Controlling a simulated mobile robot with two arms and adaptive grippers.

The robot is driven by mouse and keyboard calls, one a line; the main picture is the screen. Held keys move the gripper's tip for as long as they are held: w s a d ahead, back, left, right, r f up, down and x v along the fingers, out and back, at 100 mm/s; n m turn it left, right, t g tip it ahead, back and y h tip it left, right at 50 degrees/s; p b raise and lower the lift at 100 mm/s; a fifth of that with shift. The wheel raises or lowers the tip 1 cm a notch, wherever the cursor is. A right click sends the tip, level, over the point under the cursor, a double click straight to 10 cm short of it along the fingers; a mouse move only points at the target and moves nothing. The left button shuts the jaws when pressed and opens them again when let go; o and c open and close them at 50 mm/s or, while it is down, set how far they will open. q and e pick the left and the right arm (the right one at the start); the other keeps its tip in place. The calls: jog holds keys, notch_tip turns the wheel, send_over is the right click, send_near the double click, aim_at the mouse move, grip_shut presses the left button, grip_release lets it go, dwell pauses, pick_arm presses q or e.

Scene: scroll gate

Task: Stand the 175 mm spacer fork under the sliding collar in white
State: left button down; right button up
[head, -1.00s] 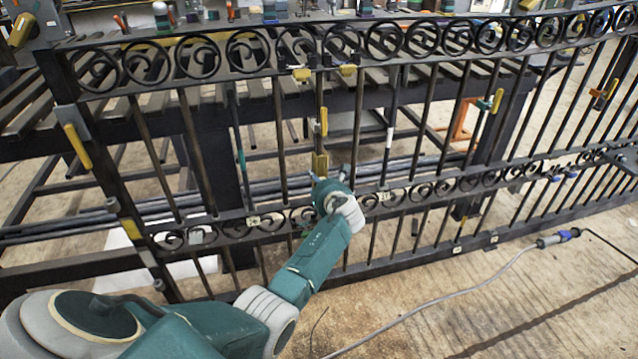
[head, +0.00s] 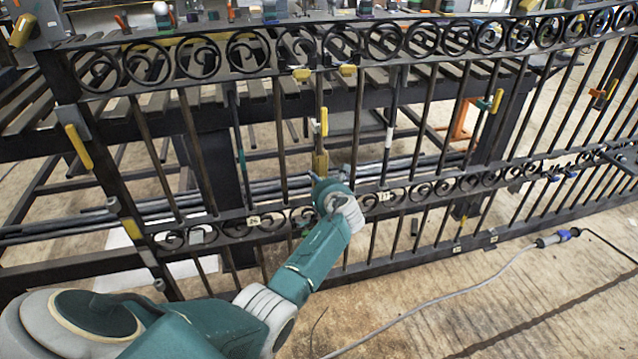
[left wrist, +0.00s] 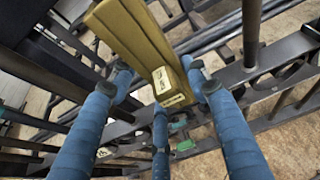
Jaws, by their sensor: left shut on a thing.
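My left gripper (left wrist: 160,88) has blue fingers closed around the lower end of a yellow-brass bar-shaped piece (left wrist: 130,32), which looks like the spacer fork. Small pale labels on its end are too small to read. In the head view this brass piece (head: 320,163) stands roughly upright at a gate bar, just above my left wrist, which hides the fingers. A white collar (head: 389,137) sits around a dark bar to the right, above the middle scroll band and apart from the brass piece. My right gripper is not in view.
The dark iron gate (head: 440,75) with scroll bands and upright bars fills the view. Yellow-handled clamps (head: 78,146) sit on its left side. A slatted bench (head: 150,108) stands behind. A grey cable (head: 440,305) lies on the floor at the right.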

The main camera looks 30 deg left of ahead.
pick_arm(q)
jog(key=shift+w+a+r, duration=0.1)
jog(key=shift+a+r, duration=0.35)
jog(key=shift+a, duration=0.05)
jog(key=c, duration=1.1)
grip_release()
jog(key=o, duration=0.3)
jog(key=shift+a+f, duration=0.15)
jog(key=shift+f, duration=0.45)
jog(key=shift+d+f, duration=0.1)
jog(key=shift+d, duration=0.1)
jog(key=v, duration=1.2)
